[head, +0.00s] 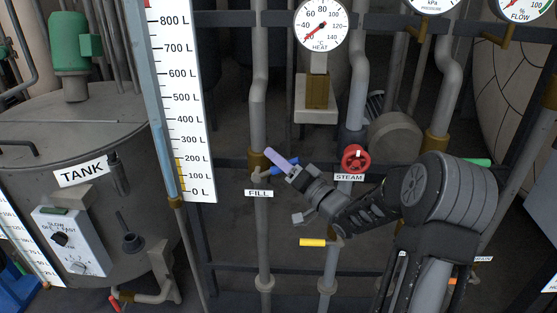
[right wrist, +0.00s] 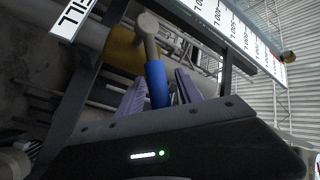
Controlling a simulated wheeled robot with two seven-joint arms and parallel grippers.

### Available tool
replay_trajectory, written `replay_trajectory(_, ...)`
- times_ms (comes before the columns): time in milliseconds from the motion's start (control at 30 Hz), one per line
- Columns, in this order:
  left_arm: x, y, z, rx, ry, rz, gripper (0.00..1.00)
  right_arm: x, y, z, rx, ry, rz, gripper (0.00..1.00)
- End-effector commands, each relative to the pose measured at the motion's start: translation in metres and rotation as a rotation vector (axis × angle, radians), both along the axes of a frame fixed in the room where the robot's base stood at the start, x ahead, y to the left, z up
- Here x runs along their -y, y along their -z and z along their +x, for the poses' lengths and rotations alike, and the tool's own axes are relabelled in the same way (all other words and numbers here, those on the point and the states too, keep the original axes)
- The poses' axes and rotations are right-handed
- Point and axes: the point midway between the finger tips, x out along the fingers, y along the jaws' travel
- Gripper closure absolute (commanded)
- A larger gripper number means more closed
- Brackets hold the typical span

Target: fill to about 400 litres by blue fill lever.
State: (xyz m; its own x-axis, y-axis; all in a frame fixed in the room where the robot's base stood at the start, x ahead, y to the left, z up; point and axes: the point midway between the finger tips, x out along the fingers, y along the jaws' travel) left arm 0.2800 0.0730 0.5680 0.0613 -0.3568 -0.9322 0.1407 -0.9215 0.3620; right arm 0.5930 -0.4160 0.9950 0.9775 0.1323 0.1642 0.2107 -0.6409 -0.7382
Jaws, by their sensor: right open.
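The blue fill lever (head: 284,163) sits on the pipe above the FILL label (head: 258,193), partly covered by my right gripper (head: 278,162). In the right wrist view, the lever's blue handle (right wrist: 157,84) reaches in between the two purple fingers of my right gripper (right wrist: 158,94). The fingers are apart, one on each side of the handle, and not closed on it. The level gauge (head: 190,100) stands left of the lever, with a scale from 0 L to above 800 L. My left gripper is out of view.
The red STEAM handwheel (head: 355,158) is close to the right of my gripper. A yellow lever (head: 312,242) is below it and a green lever (head: 477,161) is behind my right arm. The tank (head: 90,125) and its control box (head: 72,243) stand at the left.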

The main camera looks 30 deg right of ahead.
Motion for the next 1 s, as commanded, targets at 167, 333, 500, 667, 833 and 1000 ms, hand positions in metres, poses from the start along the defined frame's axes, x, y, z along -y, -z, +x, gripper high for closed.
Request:
replay_trajectory(167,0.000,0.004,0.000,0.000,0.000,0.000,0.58,0.003,0.004,-0.015,-0.001,0.003,-0.002,0.58)
replay_trajectory(333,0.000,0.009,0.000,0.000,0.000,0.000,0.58,0.007,0.009,-0.042,-0.001,0.004,-0.002,0.58)
replay_trajectory(500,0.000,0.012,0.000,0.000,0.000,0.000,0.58,0.010,0.012,-0.066,-0.001,0.004,-0.001,0.58)
replay_trajectory(667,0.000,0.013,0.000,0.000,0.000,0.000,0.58,0.011,0.013,-0.076,0.000,0.001,0.001,0.58)
replay_trajectory(833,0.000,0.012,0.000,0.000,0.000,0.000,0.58,0.011,0.013,-0.076,-0.001,0.000,0.001,0.58)
replay_trajectory(1000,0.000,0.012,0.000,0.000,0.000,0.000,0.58,0.011,0.013,-0.076,-0.001,0.001,0.000,0.58)
